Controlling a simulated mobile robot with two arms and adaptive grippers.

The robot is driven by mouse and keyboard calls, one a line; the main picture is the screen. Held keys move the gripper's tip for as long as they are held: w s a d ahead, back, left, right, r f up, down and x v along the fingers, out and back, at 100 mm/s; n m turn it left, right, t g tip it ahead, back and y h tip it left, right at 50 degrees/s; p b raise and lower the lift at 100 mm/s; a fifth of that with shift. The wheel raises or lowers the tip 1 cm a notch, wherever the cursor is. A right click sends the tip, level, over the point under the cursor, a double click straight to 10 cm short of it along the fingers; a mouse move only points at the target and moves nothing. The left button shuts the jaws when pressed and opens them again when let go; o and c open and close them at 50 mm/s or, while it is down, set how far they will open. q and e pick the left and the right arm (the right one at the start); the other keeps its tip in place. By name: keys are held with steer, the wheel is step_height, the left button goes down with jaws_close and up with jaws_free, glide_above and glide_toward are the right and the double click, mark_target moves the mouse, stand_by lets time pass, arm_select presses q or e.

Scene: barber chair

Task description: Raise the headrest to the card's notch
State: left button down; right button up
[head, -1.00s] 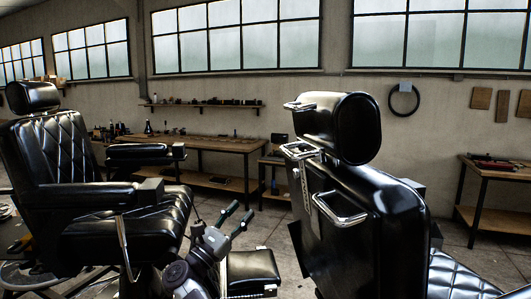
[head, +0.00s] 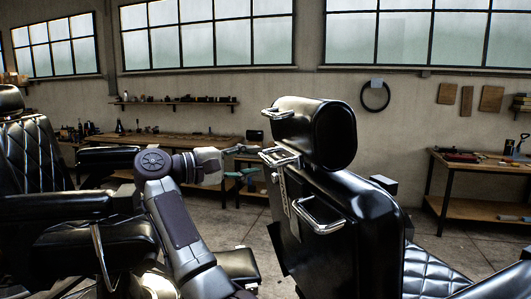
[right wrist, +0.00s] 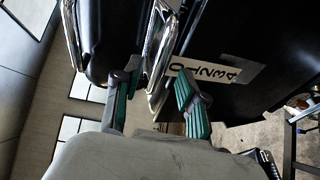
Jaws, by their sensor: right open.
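The black headrest (head: 322,135) of the right-hand barber chair sits above the backrest (head: 375,225), with a chrome handle (head: 277,112) on its rear side. A lower chrome bar (head: 280,157) stands at the backrest's top, above a pale strip (head: 283,193). The right wrist view shows the headrest (right wrist: 108,35) and a label reading 0 to 4 (right wrist: 205,70). My right gripper (head: 250,162) is open, left of the lower bar and pointing at it. In the right wrist view, a chrome bar (right wrist: 157,60) shows between its fingers (right wrist: 158,82); contact cannot be told. No card is clearly readable. My left gripper is out of view.
Another chrome handle (head: 320,218) sticks out lower on the backrest. A second black barber chair (head: 40,180) stands at the left. Workbenches (head: 190,147) line the back wall, and another table (head: 470,165) is at the right.

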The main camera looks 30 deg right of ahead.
mark_target(263, 159)
steer(key=d+p, duration=0.1)
steer(key=d, duration=0.3)
steer(key=shift+s, duration=0.15)
steer(key=shift+f, duration=0.1)
jaws_close()
